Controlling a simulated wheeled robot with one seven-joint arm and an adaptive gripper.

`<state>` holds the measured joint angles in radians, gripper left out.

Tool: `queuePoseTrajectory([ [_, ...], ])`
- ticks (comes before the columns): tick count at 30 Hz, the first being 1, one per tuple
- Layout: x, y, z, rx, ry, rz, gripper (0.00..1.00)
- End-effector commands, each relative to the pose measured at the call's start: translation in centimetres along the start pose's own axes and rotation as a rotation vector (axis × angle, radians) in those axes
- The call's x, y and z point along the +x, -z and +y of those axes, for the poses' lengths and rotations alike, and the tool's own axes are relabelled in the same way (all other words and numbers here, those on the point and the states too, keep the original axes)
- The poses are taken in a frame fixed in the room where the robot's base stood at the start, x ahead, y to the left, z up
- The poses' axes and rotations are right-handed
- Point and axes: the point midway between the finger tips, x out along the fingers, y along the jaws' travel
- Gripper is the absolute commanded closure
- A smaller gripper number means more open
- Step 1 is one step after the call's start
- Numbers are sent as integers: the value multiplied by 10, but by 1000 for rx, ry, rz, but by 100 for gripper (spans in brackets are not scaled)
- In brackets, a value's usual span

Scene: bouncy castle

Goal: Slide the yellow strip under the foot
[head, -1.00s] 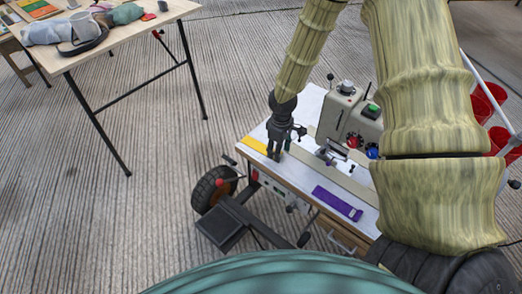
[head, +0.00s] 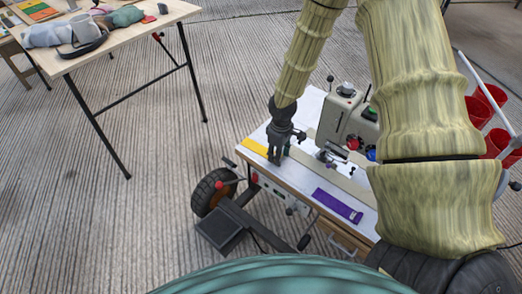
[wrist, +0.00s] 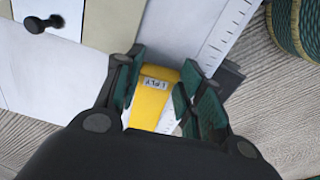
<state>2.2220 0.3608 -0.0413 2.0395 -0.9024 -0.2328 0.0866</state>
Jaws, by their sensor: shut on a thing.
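The yellow strip (head: 256,146) lies on the white top of the sewing table, near its left end. In the wrist view the yellow strip (wrist: 153,97) carries a "1 PLY" label and runs between my fingers. My gripper (head: 274,160) points down at the strip and is shut on it; it also shows in the wrist view (wrist: 155,92). The sewing machine (head: 338,122) stands to the right of my gripper. Its foot area (head: 333,155) is apart from the strip; the foot itself is too small to make out clearly.
A purple strip (head: 338,205) lies near the table's front edge. A ruler scale (wrist: 228,38) runs along the top in the wrist view. Red cups (head: 490,105) stand at the right. A wooden table (head: 120,45) with cloths is at the upper left.

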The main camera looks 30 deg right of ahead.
Motion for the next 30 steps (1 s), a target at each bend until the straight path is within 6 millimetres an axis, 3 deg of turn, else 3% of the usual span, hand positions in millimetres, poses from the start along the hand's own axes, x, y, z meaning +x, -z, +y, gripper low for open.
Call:
queuePoseTrajectory([
  [30, -22, 0, 0, 0, 0, 0, 75],
])
